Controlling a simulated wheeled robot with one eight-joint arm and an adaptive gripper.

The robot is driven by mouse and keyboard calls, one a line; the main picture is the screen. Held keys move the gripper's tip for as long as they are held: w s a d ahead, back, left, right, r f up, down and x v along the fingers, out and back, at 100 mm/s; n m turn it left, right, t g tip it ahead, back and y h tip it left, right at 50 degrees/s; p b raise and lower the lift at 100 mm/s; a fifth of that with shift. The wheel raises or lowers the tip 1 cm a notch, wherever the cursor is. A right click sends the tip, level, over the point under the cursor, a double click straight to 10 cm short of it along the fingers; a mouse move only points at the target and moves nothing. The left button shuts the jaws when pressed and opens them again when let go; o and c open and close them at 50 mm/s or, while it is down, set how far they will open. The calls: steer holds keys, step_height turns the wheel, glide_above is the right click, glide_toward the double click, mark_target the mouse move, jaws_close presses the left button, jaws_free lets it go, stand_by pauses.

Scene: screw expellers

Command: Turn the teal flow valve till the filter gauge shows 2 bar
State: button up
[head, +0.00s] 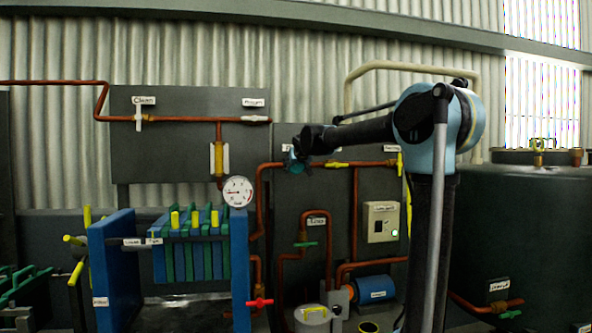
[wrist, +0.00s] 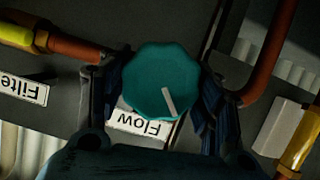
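The teal flow valve (wrist: 160,82) is a scalloped round knob with a pale pointer line aimed toward the lower right in the wrist view. My gripper (wrist: 160,95) has one finger on each side of the knob, both against its rim. A white "Flow" label (wrist: 140,123) lies partly hidden behind the knob. In the head view my gripper (head: 298,155) reaches the panel and mostly covers the valve. The round white gauge (head: 238,191) faces me above the filter press; its dial is too small to read surely.
A blue and green filter press (head: 195,245) with yellow handles stands at left. A red valve (head: 259,303) is on the lower pipe. Copper pipes run over the dark panels. A control box (head: 381,221) shows a green light. A large dark tank (head: 510,230) stands at right.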

stand_by(0.4)
steer(key=shift+a+n+t+h, duration=0.1)
steer(key=shift+n+t+h, duration=0.3)
steer(key=shift+n+h, duration=0.6)
steer(key=n+t+h, duration=0.1)
steer(key=n, duration=0.2)
steer(key=shift+a+n, duration=0.1)
steer(key=shift+n, duration=0.2)
steer(key=n+t+h, duration=0.1)
steer(key=n, duration=0.2)
steer(key=shift+f, duration=0.15)
steer(key=shift+f+n+t+h, duration=0.1)
steer(key=shift+n+t+h, duration=0.3)
steer(key=shift+n+t, duration=0.9)
steer(key=shift+s+n+g, duration=0.1)
steer(key=shift+n+g, duration=0.3)
steer(key=shift+n, duration=0.1)
steer(key=o, duration=1.1)
